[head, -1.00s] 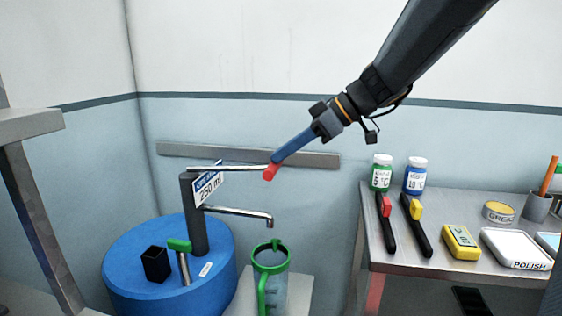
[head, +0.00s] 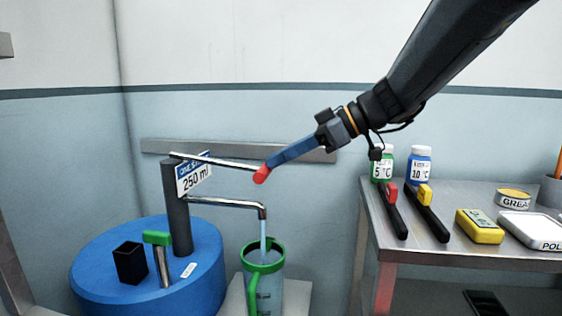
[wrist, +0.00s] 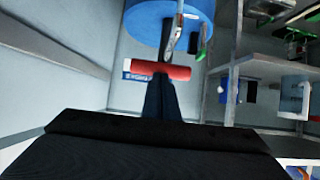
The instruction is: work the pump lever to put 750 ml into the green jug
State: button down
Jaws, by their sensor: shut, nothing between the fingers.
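A pump with a dark column stands on a blue drum (head: 95,290). Its metal lever (head: 215,161) slopes down to the right and ends in a red grip (head: 261,174). A sign (head: 194,176) on the column reads 250 ml. The spout (head: 235,203) lets a stream of liquid fall into the green jug (head: 250,292), a clear vessel with green rim and handle. The liquid level inside is hard to read. My gripper (head: 272,163) is shut, its blue fingers at the red grip. In the wrist view the red grip (wrist: 162,70) lies across my fingertips.
A metal table (head: 425,255) at the right holds a green-labelled bottle (head: 382,165), a blue-labelled bottle (head: 420,166), two black-handled tools, a yellow device (head: 480,227) and tins. A black cup (head: 130,264) and a green-handled tap (head: 158,240) are on the drum.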

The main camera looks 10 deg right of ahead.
jog(key=shift+s+f, duration=0.15)
jog(key=shift+f, duration=0.5)
jog(key=a+r+v, duration=0.1)
jog(key=r+v, duration=0.1)
jog(key=v, duration=1.1)
jog(key=shift+w+r+p, duration=0.3)
jog(key=shift+p, duration=0.05)
jog(key=shift+d, duration=0.1)
